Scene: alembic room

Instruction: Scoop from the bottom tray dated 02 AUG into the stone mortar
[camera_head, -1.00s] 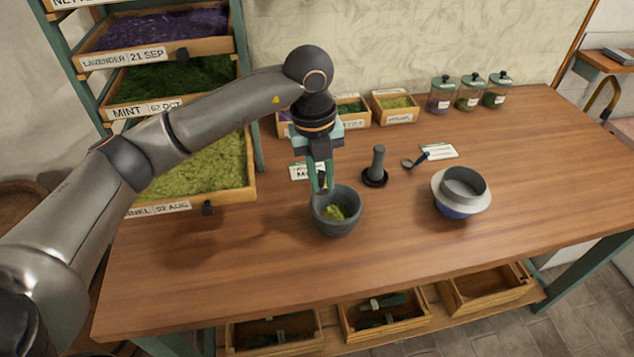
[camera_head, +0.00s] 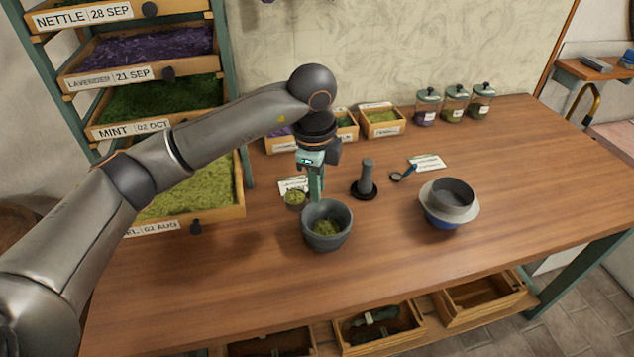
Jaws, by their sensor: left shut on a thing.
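The bottom tray (camera_head: 241,210) holds yellow-green herb. The stone mortar (camera_head: 343,230) stands upright on the table with some green herb inside. My left gripper (camera_head: 316,192) is shut, pointing down just behind the mortar's rim. It holds a small scoop (camera_head: 295,199), whose round bowl shows green herb just left of the fingers, outside the mortar's opening in this view. The scoop's handle is mostly hidden by the fingers. My right gripper is out of view.
A pestle on a dark base (camera_head: 366,180), a small spoon (camera_head: 404,174) and a sieve on a blue bowl (camera_head: 449,203) stand right of the mortar. Small herb boxes (camera_head: 381,125) and lidded jars (camera_head: 455,104) line the back. The table's front and right are clear.

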